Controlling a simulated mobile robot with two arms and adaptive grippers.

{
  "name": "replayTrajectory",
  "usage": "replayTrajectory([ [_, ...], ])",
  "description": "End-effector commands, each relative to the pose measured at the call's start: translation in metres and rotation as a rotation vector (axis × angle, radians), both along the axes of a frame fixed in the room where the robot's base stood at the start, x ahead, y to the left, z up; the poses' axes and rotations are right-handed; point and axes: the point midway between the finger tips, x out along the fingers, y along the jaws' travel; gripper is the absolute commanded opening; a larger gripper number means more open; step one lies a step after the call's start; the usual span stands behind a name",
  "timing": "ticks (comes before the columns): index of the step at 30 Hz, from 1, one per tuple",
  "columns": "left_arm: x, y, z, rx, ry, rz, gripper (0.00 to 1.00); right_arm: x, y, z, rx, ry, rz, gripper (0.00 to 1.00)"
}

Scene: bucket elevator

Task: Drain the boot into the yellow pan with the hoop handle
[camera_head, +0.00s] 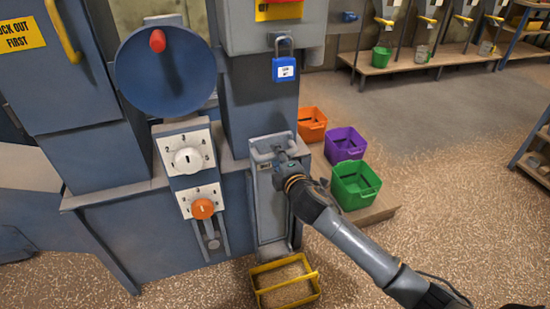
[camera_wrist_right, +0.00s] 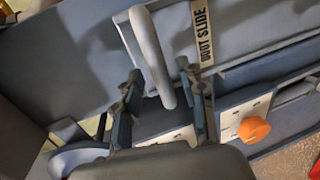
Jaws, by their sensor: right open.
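The yellow pan (camera_head: 263,268) sits on the floor at the foot of the boot, its hoop handle across the top. Its inside looks brown and grainy, much like the floor. The boot slide (camera_head: 265,205) is a grey upright panel on the machine's front, above the pan. It also shows in the right wrist view, with a "BOOT SLIDE" label (camera_wrist_right: 203,30) and a grey bar handle (camera_wrist_right: 152,55). My right gripper (camera_head: 279,158) is at the slide's top. Its open fingers (camera_wrist_right: 163,95) are either side of the handle; contact is unclear. My left gripper is out of view.
Orange (camera_head: 312,124), purple (camera_head: 346,143) and green (camera_head: 356,185) bins stand on a low platform right of the boot. An orange knob (camera_head: 203,208) and white dial (camera_head: 188,160) are left of the slide. A blue padlock (camera_head: 284,68) hangs above. Floor at right is open.

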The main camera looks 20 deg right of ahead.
Motion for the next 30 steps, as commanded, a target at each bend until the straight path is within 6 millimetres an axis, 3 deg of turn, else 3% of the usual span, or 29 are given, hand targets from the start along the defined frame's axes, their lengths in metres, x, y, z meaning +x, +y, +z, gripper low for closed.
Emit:
replayTrajectory([
  [6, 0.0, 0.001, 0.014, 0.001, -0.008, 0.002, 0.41, 0.018, 0.001, -0.004, 0.0, 0.0, 0.001, 0.41],
  [15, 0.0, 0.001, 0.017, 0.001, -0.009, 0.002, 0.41, 0.02, 0.001, -0.005, 0.0, 0.001, 0.001, 0.41],
  [21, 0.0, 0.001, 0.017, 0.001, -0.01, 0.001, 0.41, 0.02, 0.001, -0.005, 0.0, 0.001, 0.0, 0.02],
  [30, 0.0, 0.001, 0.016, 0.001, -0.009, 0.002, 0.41, 0.02, 0.001, -0.006, 0.001, 0.001, 0.0, 0.0],
])
